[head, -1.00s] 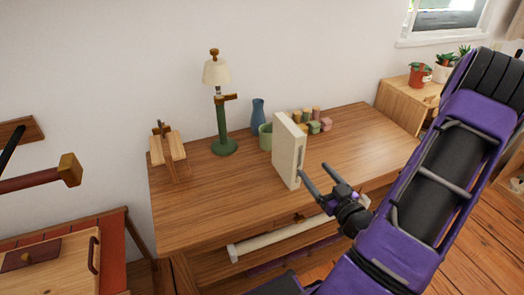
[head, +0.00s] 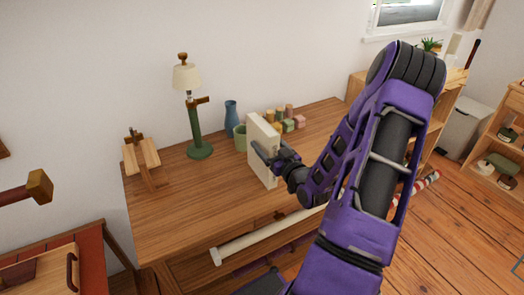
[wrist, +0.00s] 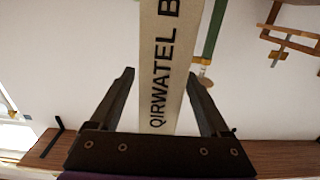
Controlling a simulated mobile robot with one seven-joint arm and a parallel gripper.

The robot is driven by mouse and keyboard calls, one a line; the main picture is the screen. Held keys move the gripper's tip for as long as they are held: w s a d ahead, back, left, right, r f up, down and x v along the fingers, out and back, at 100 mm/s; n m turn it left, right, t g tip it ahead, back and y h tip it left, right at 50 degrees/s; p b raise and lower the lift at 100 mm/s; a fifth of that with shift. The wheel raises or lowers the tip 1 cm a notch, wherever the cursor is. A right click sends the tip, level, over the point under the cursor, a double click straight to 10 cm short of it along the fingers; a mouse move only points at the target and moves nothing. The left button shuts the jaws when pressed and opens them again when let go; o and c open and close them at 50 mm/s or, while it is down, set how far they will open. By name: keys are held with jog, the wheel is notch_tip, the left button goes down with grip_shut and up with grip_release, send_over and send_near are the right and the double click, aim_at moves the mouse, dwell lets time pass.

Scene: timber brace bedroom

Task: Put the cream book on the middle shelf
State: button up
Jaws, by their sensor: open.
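The cream book (head: 260,168) stands upright on the wooden desk (head: 190,212), beside a green cup. My gripper (head: 270,153) is open at the book's near side, with its fingers around the spine. In the wrist view, the book's spine (wrist: 158,95) with dark lettering "QIRWATEL B" runs between the two open fingers (wrist: 160,72), with a gap visible on each side. A wooden shelf unit (head: 484,172) with several items is partly in view at the right edge. I cannot tell which level is the middle shelf.
A green lamp (head: 196,125), a blue vase (head: 231,118), a green cup (head: 240,138) and several small coloured pots (head: 289,120) stand on the desk. A small wooden stand (head: 142,155) is at its left. Open wooden floor (head: 450,235) lies to the right.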

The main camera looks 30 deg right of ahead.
jog(key=w, duration=0.3)
jog(key=shift+w+d, duration=0.1)
jog(key=shift+w, duration=0.2)
jog(key=shift+c, duration=0.2)
grip_shut()
jog(key=shift+r, duration=0.15)
dwell(0.8)
